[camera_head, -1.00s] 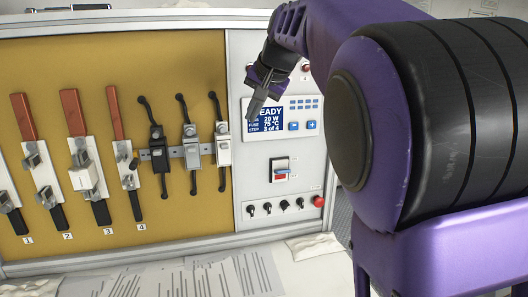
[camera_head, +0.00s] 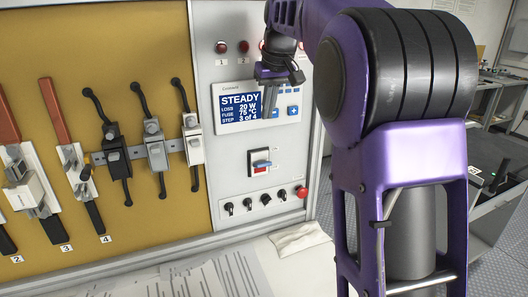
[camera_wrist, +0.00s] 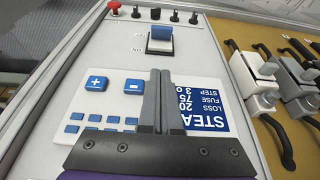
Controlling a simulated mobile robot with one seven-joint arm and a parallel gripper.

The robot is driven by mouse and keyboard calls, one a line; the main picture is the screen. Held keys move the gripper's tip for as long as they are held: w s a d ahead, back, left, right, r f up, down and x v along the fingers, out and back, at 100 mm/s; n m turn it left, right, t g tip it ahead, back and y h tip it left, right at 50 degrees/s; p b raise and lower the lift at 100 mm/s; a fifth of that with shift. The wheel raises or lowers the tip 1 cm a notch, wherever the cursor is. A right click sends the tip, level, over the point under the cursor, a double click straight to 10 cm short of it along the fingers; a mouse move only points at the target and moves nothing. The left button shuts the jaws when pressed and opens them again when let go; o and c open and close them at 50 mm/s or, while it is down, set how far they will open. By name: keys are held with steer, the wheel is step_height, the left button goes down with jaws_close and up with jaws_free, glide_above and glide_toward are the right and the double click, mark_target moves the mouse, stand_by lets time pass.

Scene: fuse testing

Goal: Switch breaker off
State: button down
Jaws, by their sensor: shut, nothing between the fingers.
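The breaker (camera_head: 262,163) is a small switch with a blue lever in a dark frame on the grey control panel, below the display. A red patch shows under its lever in the head view. In the wrist view the breaker (camera_wrist: 160,39) is beyond my fingertips, with its blue lever standing out. My gripper (camera_head: 269,114) is shut and empty in front of the display, above the breaker and apart from it. In the wrist view the closed fingers (camera_wrist: 161,75) point toward the breaker and cover part of the display.
The display (camera_head: 240,106) reads STEADY, 20 W, 75 °C, 3 of 4. Below the breaker are several black knobs (camera_head: 248,204) and a red button (camera_head: 302,192). To the left, a yellow board (camera_head: 50,50) carries fuses and black-handled clips. Papers (camera_head: 215,275) lie on the table.

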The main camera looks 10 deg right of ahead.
glide_above(263, 163)
steer(key=f, duration=0.9)
steer(key=shift+w+f, duration=0.2)
steer(key=shift+w, duration=0.15)
steer(key=shift+s+d+f, duration=0.1)
steer(key=shift+s+f, duration=0.1)
steer(key=shift+f, duration=0.35)
steer(key=shift+s+f, duration=0.2)
steer(key=shift+f, duration=0.35)
steer(key=shift+s+f+b, duration=0.3)
steer(key=shift+s+f, duration=0.05)
steer(key=shift+f, duration=0.35)
steer(key=shift+f+b, duration=0.15)
steer(key=shift+b, duration=0.15)
steer(key=shift+t, duration=0.3)
steer(key=shift+s, duration=0.2)
steer(key=shift+w+d+b, duration=0.1)
steer(key=shift+b, duration=0.2)
